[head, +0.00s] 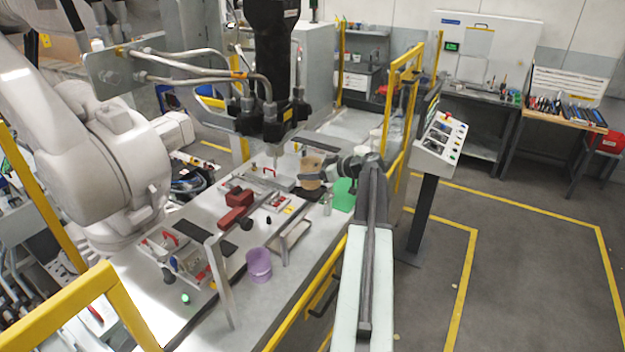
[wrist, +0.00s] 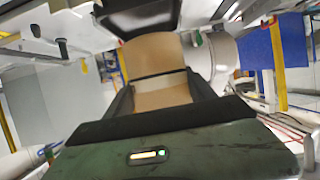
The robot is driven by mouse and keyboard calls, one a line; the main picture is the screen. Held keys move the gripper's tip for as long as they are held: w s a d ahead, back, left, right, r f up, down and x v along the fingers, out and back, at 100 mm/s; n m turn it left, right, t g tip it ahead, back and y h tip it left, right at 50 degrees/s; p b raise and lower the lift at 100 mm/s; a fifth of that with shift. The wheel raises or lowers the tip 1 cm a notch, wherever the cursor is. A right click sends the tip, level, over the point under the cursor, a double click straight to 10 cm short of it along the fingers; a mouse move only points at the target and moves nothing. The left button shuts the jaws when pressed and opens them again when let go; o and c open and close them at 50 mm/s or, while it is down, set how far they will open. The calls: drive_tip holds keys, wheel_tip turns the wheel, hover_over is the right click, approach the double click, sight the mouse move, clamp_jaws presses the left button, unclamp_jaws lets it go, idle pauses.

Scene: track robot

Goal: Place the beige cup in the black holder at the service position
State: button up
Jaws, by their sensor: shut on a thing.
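The beige cup (head: 311,170) is over the far part of the work table, at the right side of the machine, in the head view. My gripper (head: 331,171) reaches it from the right and is shut on it. In the wrist view the cup (wrist: 152,52) fills the space between the dark fingers of my gripper (wrist: 160,88). A dark band crosses the cup there. A black angular part (wrist: 140,18) lies just beyond the cup; I cannot tell whether it is the black holder or whether it touches the cup.
A purple cup (head: 259,265) stands near the table's front edge. A green box (head: 344,194) is close below my gripper. A red block (head: 238,197) and a grey frame (head: 222,280) stand to the left. A black tool head (head: 272,120) hangs above the table. A control panel (head: 441,136) stands right.

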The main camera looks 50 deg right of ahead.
drive_tip(key=shift+w+f+b, duration=0.1)
drive_tip(key=shift+f+b, duration=1.9)
drive_tip(key=shift+f, duration=0.05)
drive_tip(key=o, duration=1.4)
drive_tip(key=shift+d+r, duration=0.1)
drive_tip(key=shift+s+r+p, duration=0.3)
drive_tip(key=shift+r+p, duration=0.1)
drive_tip(key=shift+p, duration=0.15)
drive_tip(key=p+v, duration=0.4)
drive_tip(key=v, duration=0.7)
drive_tip(key=shift+s+d, duration=0.1)
drive_tip(key=shift+s, duration=0.05)
